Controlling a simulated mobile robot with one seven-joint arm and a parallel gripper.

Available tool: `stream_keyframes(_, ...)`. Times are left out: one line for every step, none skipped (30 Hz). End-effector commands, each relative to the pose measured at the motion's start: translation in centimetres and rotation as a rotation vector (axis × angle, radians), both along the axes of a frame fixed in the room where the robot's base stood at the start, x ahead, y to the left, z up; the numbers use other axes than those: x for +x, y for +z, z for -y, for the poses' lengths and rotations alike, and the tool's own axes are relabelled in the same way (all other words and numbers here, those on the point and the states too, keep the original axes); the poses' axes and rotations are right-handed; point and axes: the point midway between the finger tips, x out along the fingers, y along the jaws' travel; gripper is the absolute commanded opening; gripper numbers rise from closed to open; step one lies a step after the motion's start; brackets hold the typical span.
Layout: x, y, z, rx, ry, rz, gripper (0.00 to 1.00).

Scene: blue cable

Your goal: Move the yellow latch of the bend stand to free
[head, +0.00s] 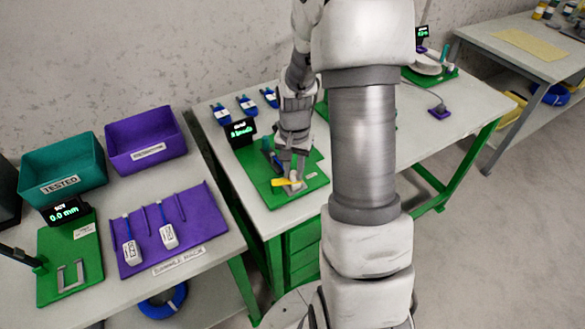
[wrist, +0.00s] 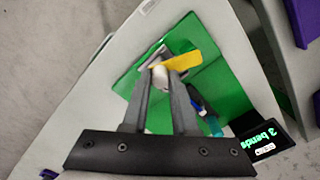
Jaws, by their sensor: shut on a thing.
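The bend stand is a green plate (head: 262,185) with a small display (head: 240,129) at its back left. Its yellow latch (head: 282,182) lies near the plate's front; it also shows in the wrist view (wrist: 184,61), reaching right from my fingertips. My gripper (head: 296,168) is over the front of the plate. In the wrist view my gripper (wrist: 166,76) is closed at the latch, around a pale rounded piece (wrist: 160,77) at the latch's left end. My fingers partly hide that end. The display reads "3 bends" in the wrist view (wrist: 264,138).
A blue and teal item (wrist: 204,112) lies on the plate close beside my fingers. Several blue-and-white items (head: 246,105) lie behind the stand. At left are a purple board (head: 190,215), a teal bin (head: 62,168) and a purple bin (head: 145,140).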

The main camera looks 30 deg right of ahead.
Motion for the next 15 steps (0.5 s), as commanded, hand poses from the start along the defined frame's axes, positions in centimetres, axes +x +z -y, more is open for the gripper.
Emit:
stream_keyframes(-0.1,0.0,-0.1,-0.002,-0.044,0.003,0.0)
stream_keyframes(-0.2,0.1,-0.2,-0.002,-0.072,0.003,0.0)
stream_keyframes(-0.4,0.1,-0.2,-0.002,-0.109,0.004,0.0)
stream_keyframes(-0.6,0.1,-0.3,-0.002,-0.139,0.003,0.0)
stream_keyframes(-0.7,0.1,-0.4,-0.001,-0.167,0.003,0.0)
stream_keyframes(-0.8,0.1,-0.4,-0.002,-0.205,0.003,0.0)
stream_keyframes(-0.9,0.1,-0.6,-0.002,-0.233,0.003,0.0)
stream_keyframes(-1.1,0.1,-0.6,-0.002,-0.263,0.003,0.0)
stream_keyframes(-1.2,0.1,-0.7,-0.002,-0.3,0.003,0.0)
stream_keyframes(-1.4,0.2,-0.8,-0.001,-0.328,0.002,0.0)
stream_keyframes(-1.5,0.2,-0.9,-0.002,-0.358,0.001,0.0)
stream_keyframes(-1.6,0.2,-1.0,-0.002,-0.395,0.001,0.0)
stream_keyframes(-1.7,0.2,-1.1,-0.002,-0.425,0.003,0.0)
stream_keyframes(-1.8,0.2,-1.2,-0.002,-0.452,0.002,0.0)
stream_keyframes(-1.9,0.3,-1.3,-0.001,-0.49,0.002,0.0)
